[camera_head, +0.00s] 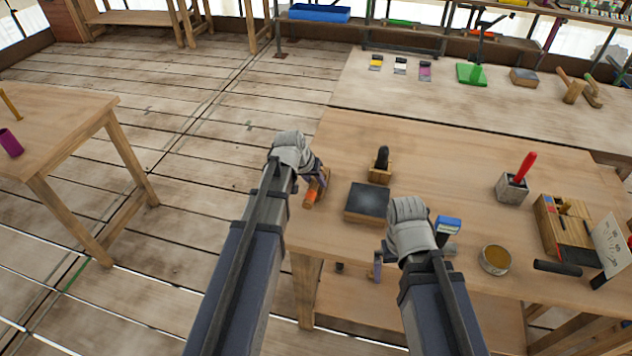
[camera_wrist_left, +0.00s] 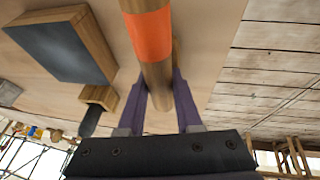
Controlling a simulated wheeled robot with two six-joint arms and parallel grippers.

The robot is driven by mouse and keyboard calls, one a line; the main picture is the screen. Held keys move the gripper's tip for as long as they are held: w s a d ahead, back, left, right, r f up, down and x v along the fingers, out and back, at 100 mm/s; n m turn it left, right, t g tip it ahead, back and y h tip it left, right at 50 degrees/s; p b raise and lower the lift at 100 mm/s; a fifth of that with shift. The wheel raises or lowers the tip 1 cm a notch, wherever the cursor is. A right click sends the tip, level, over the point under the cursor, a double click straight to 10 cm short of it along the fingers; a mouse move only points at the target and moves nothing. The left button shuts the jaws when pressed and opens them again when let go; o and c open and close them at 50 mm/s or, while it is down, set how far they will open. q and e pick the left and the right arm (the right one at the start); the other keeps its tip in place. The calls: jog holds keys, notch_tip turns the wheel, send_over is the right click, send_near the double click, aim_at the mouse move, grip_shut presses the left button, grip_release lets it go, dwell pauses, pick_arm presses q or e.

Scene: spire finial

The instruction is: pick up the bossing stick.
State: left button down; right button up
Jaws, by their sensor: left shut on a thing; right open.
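The bossing stick (camera_head: 312,194) is a wooden stick with an orange band, at the left edge of the workbench. In the left wrist view the bossing stick (camera_wrist_left: 149,36) runs up between the purple fingers. My left gripper (camera_head: 319,178) is shut on it; its fingers also show in the left wrist view (camera_wrist_left: 160,95). Whether the stick touches the bench top I cannot tell. My right gripper (camera_head: 379,264) is open near the bench's front edge, partly hidden by its own wrist.
A dark-topped block (camera_head: 368,202) lies right of the stick, with a black-handled tool in a wooden holder (camera_head: 380,172) behind. A round tin (camera_head: 495,260), a red-handled tool in a grey block (camera_head: 513,186) and a wooden box (camera_head: 566,228) stand further right.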

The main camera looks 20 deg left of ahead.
pick_arm(q)
notch_tip(320, 180, up, 9)
jog(key=p, duration=0.8)
pick_arm(e)
notch_tip(320, 180, up, 9)
